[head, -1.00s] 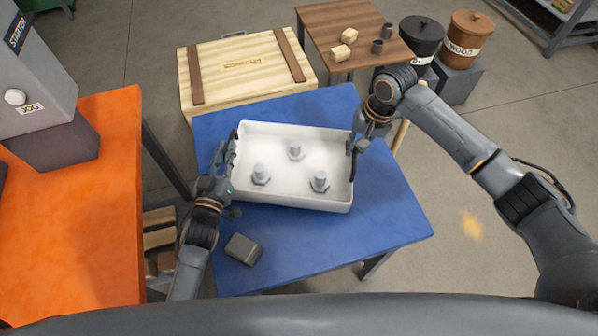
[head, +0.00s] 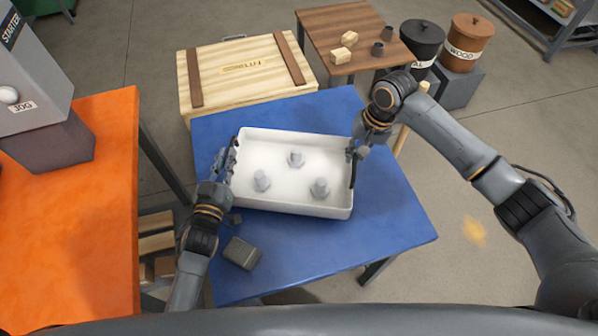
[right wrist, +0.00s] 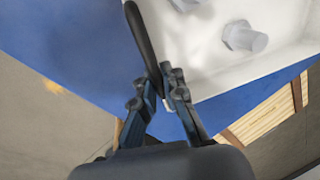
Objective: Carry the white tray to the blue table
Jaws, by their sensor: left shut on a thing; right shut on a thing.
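My left gripper (head: 229,165) is shut on the tray's left side. My right gripper (head: 354,155) is shut on the dark handle at the tray's right side. In the right wrist view my right gripper's fingers (right wrist: 163,85) close around the dark handle (right wrist: 145,40), beside the white tray wall (right wrist: 195,80).
A grey block (head: 241,253) lies on the blue table near its front left. An orange table (head: 75,230) stands at left. A wooden crate (head: 240,85) and a brown table (head: 340,20) with small blocks stand behind. Two bins (head: 465,45) are at back right.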

